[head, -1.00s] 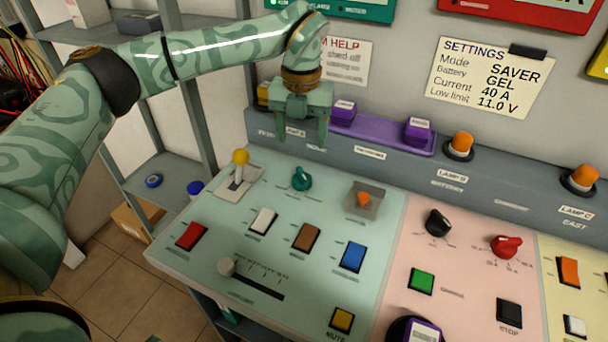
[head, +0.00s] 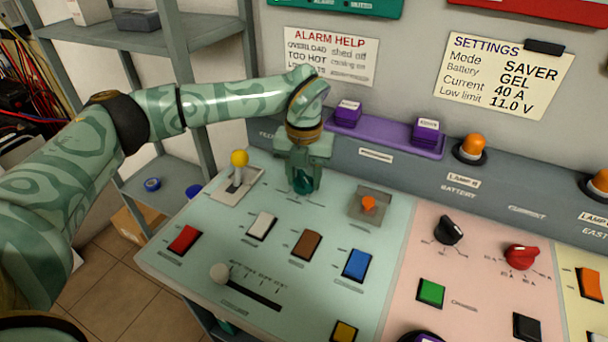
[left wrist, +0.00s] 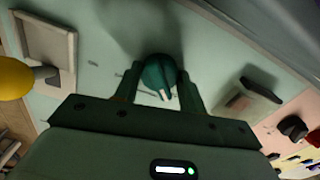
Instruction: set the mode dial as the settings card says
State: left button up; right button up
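The settings card (head: 503,75) on the back wall reads Mode SAVER, Battery GEL, Current 40 A, Low limit 11.0 V. The teal dial (head: 303,181) on the green panel is partly hidden by my left gripper (head: 304,187). In the left wrist view the teal dial (left wrist: 157,75), with a white pointer mark, sits between the two fingers of my left gripper (left wrist: 160,85). The fingers are apart, one on each side of it, with narrow gaps that suggest no firm grip. The dial's scale words are too small to read. My right gripper is out of view.
A yellow-knobbed lever (head: 239,160) stands left of the dial and an orange switch on a grey plate (head: 369,203) to its right. Rocker buttons and a slider (head: 250,290) lie in front. A purple tray (head: 390,138) rests on the ledge behind.

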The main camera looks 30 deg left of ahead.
pick_arm(q)
jog(key=shift+c, duration=0.6)
jog(key=shift+r+m+p, duration=0.25)
jog(key=shift+m+p, duration=0.25)
jog(key=shift+p, duration=0.3)
jog(key=m+p, duration=0.4)
jog(key=p, duration=0.1)
jog(key=shift+r+m, duration=0.1)
jog(key=shift+m, duration=0.3)
jog(key=m+p, duration=0.2)
jog(key=shift+m, duration=0.4)
jog(key=m+p, duration=0.2)
jog(key=m, duration=0.2)
jog(key=shift+d+p, duration=0.1)
jog(key=shift+p, duration=0.25)
jog(key=m, duration=0.1)
jog(key=m+p, duration=0.1)
jog(key=m, duration=0.3)
jog(key=shift+f, duration=0.25)
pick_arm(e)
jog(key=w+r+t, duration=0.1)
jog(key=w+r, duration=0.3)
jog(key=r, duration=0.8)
pick_arm(q)
jog(key=shift+m, duration=0.3)
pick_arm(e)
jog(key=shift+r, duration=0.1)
pick_arm(q)
jog(key=o, duration=1)
